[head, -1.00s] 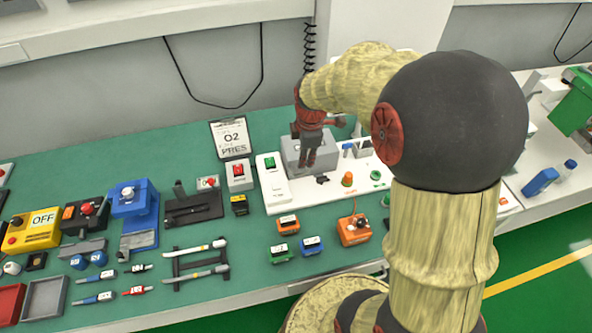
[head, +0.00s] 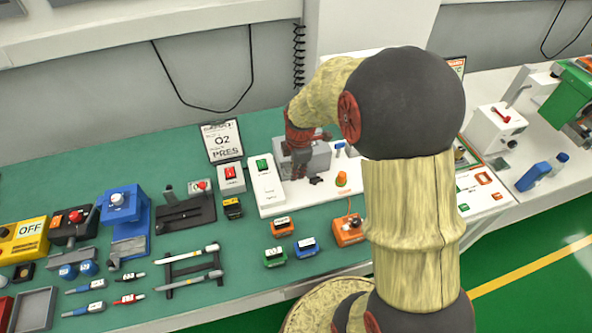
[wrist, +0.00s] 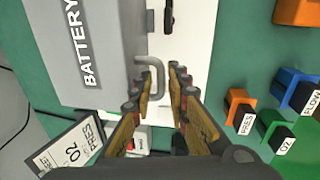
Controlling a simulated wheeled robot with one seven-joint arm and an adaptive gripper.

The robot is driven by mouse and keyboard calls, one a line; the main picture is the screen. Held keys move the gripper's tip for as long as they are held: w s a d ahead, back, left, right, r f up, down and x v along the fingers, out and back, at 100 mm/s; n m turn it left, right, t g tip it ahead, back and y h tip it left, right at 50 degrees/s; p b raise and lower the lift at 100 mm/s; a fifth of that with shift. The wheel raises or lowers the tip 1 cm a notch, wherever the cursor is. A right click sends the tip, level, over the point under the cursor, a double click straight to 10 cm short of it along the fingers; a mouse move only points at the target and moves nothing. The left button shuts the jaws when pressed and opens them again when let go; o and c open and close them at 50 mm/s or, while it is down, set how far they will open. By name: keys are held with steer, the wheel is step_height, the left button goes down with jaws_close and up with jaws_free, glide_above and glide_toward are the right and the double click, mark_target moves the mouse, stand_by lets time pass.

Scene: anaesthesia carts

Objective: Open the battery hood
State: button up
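The battery hood is a grey box with "BATTERY" in white letters; it fills the upper left of the wrist view (wrist: 105,40) and appears shut behind my gripper in the head view (head: 318,156). Its grey loop handle (wrist: 160,84) sticks out of the side facing my gripper. My gripper (wrist: 166,68) is open, with a clear gap between its two fingers. Contact cannot be told. In the head view my gripper (head: 300,168) is small and dark against the hood's front.
The hood stands on a white panel (head: 268,192) on the green bench top. A white-green switch box (head: 263,168) and an "O2 PRES" sign (head: 222,141) are to the left. An orange knob (head: 341,179) is to the right. Small orange, green and blue blocks (head: 283,227) lie in front.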

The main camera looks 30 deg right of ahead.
steer(key=shift+c, duration=0.4)
jaws_close()
